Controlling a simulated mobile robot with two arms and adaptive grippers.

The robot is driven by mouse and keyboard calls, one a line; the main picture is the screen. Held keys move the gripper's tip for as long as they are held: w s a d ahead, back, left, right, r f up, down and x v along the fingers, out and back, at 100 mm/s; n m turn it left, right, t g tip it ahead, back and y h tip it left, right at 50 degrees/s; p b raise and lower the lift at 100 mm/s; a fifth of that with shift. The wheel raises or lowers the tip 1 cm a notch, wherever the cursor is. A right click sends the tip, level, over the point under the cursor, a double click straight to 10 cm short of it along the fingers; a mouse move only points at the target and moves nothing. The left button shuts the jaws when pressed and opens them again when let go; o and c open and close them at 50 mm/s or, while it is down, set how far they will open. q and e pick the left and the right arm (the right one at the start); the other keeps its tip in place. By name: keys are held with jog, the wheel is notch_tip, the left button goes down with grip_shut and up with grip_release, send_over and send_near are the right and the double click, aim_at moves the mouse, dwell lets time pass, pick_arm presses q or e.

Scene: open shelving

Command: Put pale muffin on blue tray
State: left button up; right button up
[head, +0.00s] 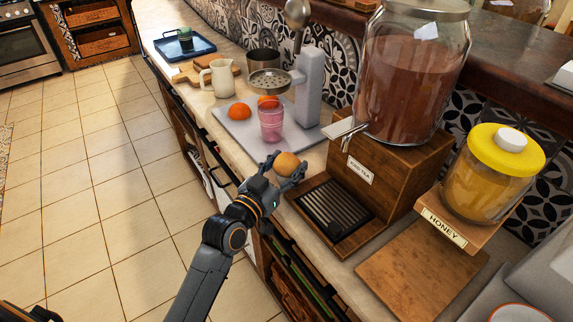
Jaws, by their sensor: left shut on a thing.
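The blue tray (186,47) lies at the far end of the counter, at the upper left. My right gripper is not in view.
A pink cup (271,124) and orange fruit (239,111) stand on a grey board by a juicer (311,85). A white pitcher (220,78) and wooden boards (192,72) stand nearer the tray. A large drink dispenser (403,85) and a honey jar (490,180) are at right. The tiled floor (100,180) is clear.

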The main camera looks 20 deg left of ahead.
pick_arm(q)
jog(key=o, duration=1.2)
jog(key=shift+f, duration=0.1)
